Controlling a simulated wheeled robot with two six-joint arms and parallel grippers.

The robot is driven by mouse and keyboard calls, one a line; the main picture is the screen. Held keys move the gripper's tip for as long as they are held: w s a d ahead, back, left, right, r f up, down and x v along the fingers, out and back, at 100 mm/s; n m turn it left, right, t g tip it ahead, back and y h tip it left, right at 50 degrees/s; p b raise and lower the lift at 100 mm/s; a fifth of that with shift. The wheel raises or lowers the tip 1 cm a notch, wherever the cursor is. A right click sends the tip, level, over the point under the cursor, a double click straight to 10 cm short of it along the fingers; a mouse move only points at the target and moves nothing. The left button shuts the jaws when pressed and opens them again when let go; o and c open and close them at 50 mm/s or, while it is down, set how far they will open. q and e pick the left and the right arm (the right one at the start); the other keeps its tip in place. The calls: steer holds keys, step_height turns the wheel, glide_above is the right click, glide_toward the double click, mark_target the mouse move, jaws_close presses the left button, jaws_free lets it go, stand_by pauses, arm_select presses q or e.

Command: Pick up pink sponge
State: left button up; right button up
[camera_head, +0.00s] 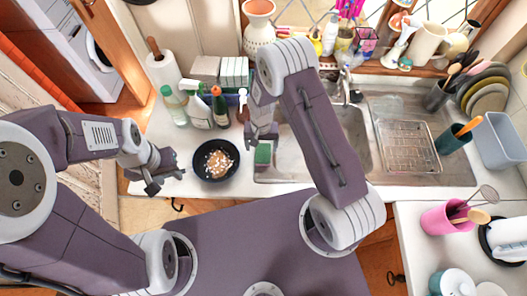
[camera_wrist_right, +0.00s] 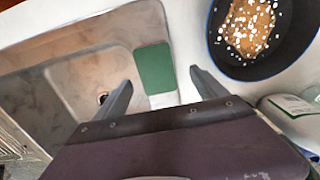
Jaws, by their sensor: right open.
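I cannot make out a pink sponge for certain in either view. A green rectangular pad (camera_head: 263,153), sponge-like, lies at the left end of the sink; it also shows in the right wrist view (camera_wrist_right: 155,68), with a pale strip along its near edge. My right gripper (camera_head: 262,140) hangs over the sink's left end, close to the green pad. In the right wrist view its fingers (camera_wrist_right: 161,80) are apart, with the pad seen between them and nothing held. My left gripper (camera_head: 166,175) is over the counter's front edge at left, left of the black pan; its finger gap is unclear.
A black pan (camera_head: 216,160) with food stands left of the sink (camera_head: 340,125). Bottles (camera_head: 220,107) and a paper roll (camera_head: 162,72) stand behind it. A wire rack (camera_head: 408,145) is in the right basin. Pink items (camera_head: 350,8) stand on the windowsill.

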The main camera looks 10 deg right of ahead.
mark_target(263, 153)
steer(key=shift+w+f, duration=0.1)
steer(key=shift+f, duration=0.15)
steer(key=shift+s+d+f+p, duration=0.1)
steer(key=shift+s+f+p, duration=0.45)
steer(key=shift+f+p, duration=0.35)
step_height(263, 153, down, 2)
steer(key=shift+w+d+f+p, duration=0.15)
steer(key=shift+f+p, duration=0.1)
steer(key=shift+p, duration=0.15)
steer(key=shift+w+d+f, duration=0.1)
steer(key=shift+w+f, duration=0.15)
steer(key=shift+f, duration=0.15)
steer(key=shift+s+r, duration=0.15)
steer(key=shift+s, duration=0.05)
steer(key=c, duration=1.4)
arm_select(q)
steer(key=r, duration=0.3)
steer(key=shift+s+a, duration=0.15)
steer(key=shift+s, duration=0.15)
